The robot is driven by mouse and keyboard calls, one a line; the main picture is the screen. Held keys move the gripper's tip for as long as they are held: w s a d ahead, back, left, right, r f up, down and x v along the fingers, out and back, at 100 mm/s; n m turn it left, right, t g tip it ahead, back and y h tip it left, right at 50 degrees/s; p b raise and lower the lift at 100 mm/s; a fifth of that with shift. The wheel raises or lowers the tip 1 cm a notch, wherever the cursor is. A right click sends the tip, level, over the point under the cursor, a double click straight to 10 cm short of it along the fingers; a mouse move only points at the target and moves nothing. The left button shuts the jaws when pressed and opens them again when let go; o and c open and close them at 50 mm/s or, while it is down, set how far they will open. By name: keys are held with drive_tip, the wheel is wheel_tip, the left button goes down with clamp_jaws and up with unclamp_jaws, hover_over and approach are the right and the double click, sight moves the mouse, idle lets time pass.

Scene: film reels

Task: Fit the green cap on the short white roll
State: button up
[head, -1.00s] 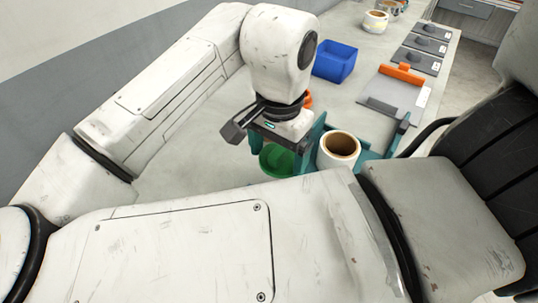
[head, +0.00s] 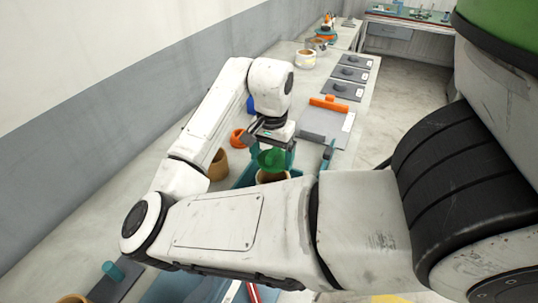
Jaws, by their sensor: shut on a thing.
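My gripper (head: 272,158) points down with its fingers on either side of the green cap (head: 270,160) and is shut on it. The cap is a shallow green dish. A roll with a brown core (head: 272,177) shows right under the cap; my own arm hides its lower part, so I cannot tell its height. In this view the cap overlaps the roll's far rim. I cannot tell whether they touch or whether the cap is centred.
A teal holder (head: 242,181) surrounds the roll's place. A tan roll (head: 218,166) and an orange ring (head: 237,137) stand to the left. A grey board with an orange bar (head: 328,103) lies behind right. Another white roll (head: 305,59) stands farther back.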

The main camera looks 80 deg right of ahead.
sight(272, 154)
drive_tip(key=shift+f+b, duration=2.05)
drive_tip(key=shift+f, duration=0.35)
drive_tip(key=shift+r+p, duration=0.1)
drive_tip(key=shift+p, duration=0.45)
drive_tip(key=shift+f+b, duration=0.35)
drive_tip(key=shift+f, duration=0.3)
drive_tip(key=o, duration=0.8)
drive_tip(key=shift+c, duration=0.2)
wheel_tip(272, 154, up, 11)
drive_tip(key=p, duration=1)
